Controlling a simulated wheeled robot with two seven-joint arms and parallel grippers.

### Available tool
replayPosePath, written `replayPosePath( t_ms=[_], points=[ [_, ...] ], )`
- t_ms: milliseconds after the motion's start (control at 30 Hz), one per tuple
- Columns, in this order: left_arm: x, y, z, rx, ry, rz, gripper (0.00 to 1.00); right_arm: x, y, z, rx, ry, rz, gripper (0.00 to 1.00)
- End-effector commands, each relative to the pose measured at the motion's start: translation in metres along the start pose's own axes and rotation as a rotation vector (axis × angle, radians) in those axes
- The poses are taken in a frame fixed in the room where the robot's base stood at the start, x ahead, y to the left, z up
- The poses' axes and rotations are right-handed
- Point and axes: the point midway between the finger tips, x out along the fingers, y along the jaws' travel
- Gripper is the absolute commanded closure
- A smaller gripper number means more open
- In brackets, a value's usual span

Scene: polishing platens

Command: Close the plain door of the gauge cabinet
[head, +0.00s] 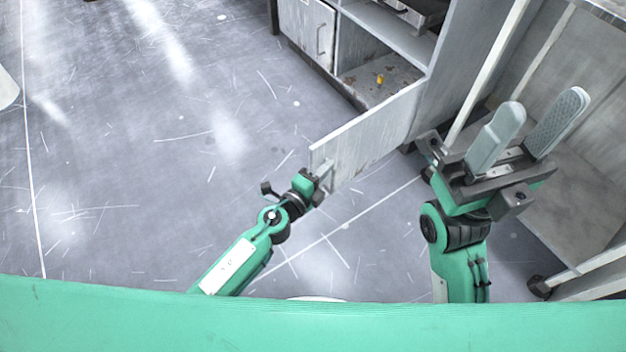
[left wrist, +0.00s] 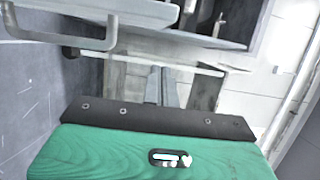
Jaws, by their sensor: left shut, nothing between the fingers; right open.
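The gauge cabinet (head: 440,85) stands at the top right of the head view. Its plain door (head: 370,132) is swung open and sticks out into the room, with its free edge toward the lower left. My left gripper (head: 325,175) is shut and empty at the free end of this door; I cannot tell whether it touches. In the left wrist view its closed fingers (left wrist: 164,88) point away from the camera. My right gripper (head: 540,108) is open and empty, right of the door and apart from it.
A door with a bar handle (head: 308,30) sits left of the cabinet's opening. A small yellow thing (head: 380,79) lies inside on the stained cabinet floor. A wheeled frame or cart (head: 575,190) stands at the right. The floor (head: 150,150) left of the door is clear.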

Motion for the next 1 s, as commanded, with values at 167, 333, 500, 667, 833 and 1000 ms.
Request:
replayPosePath(
  t_ms=[167,333,500,667,833,1000],
  points=[
    [0.012,0.001,0.022,0.004,-0.002,0.0,1.0,-0.003,0.0,0.0,0.0,0.001,-0.001,0.52],
    [0.015,0.001,0.036,0.002,0.0,0.001,1.0,-0.001,-0.001,0.0,0.004,0.011,-0.002,0.52],
    [0.016,0.001,0.039,-0.001,0.0,0.001,1.0,0.003,-0.002,0.0,0.008,0.024,-0.006,0.52],
    [0.015,0.0,0.039,-0.001,0.0,0.001,1.0,0.003,-0.003,0.0,0.01,0.022,-0.005,0.52],
    [0.015,0.001,0.042,0.001,0.003,0.001,1.0,0.0,-0.003,0.0,0.01,0.016,-0.004,0.52],
    [0.015,0.002,0.058,0.004,0.024,0.0,1.0,-0.006,-0.005,0.003,0.016,0.004,-0.003,0.52]
  ],
)
